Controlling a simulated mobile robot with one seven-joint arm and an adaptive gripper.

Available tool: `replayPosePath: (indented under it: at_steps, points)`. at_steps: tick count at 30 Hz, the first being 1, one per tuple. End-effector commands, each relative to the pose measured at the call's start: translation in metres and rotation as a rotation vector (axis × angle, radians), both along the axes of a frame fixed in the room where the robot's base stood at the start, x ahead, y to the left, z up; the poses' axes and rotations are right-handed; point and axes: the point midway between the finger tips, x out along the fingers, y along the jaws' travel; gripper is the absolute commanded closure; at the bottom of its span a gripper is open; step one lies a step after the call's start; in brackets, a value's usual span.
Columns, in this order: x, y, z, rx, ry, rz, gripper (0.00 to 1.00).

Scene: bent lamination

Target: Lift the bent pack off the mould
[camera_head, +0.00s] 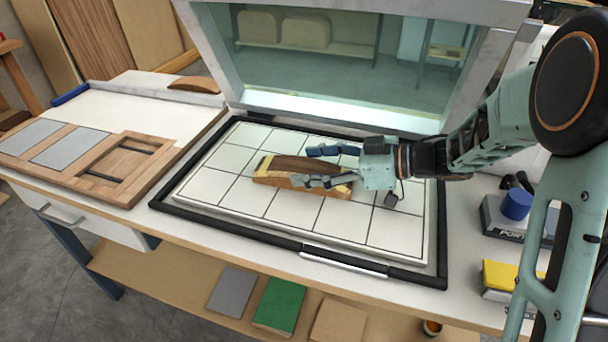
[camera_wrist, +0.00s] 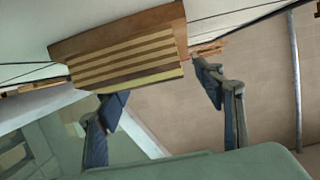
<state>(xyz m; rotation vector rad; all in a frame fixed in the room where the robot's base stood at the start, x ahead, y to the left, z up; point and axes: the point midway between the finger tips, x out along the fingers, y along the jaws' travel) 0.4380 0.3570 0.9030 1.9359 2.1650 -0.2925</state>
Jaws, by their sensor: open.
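The bent pack, a curved dark brown wooden strip (camera_head: 300,162), lies with a lighter wooden block, the mould (camera_head: 285,189), on the white tiled bed. Yellow marks show at their ends. My gripper (camera_head: 305,166) reaches in from the right, its two dark blue-grey fingers spread, one towards the far side and one towards the near side. In the wrist view a brown piece with light and dark stripes (camera_wrist: 125,58) shows ahead of the open fingers (camera_wrist: 158,82). The fingertips are at its lower edge and right end. I cannot tell whether they touch, or exactly where pack meets mould.
A black frame (camera_head: 225,226) borders the tiled bed (camera_head: 215,188), and a raised glazed lid (camera_head: 350,60) stands behind. A wooden panel (camera_head: 110,165) lies left. A blue-topped item (camera_head: 516,204) and a yellow-topped block (camera_head: 507,275) sit right. Tiles around the pack are clear.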

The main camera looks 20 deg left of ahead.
Motion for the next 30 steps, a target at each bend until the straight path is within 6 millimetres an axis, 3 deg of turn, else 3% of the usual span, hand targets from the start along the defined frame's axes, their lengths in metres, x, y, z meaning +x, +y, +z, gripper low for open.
replayPosePath:
  at_steps: [5, 18, 30]
  points:
    - [0.000, 0.000, 0.001, 0.000, 0.000, -0.001, 0.39]
    - [0.001, -0.001, 0.001, 0.000, 0.000, -0.001, 0.86]
    - [0.001, -0.001, 0.010, 0.001, -0.001, -0.002, 0.86]
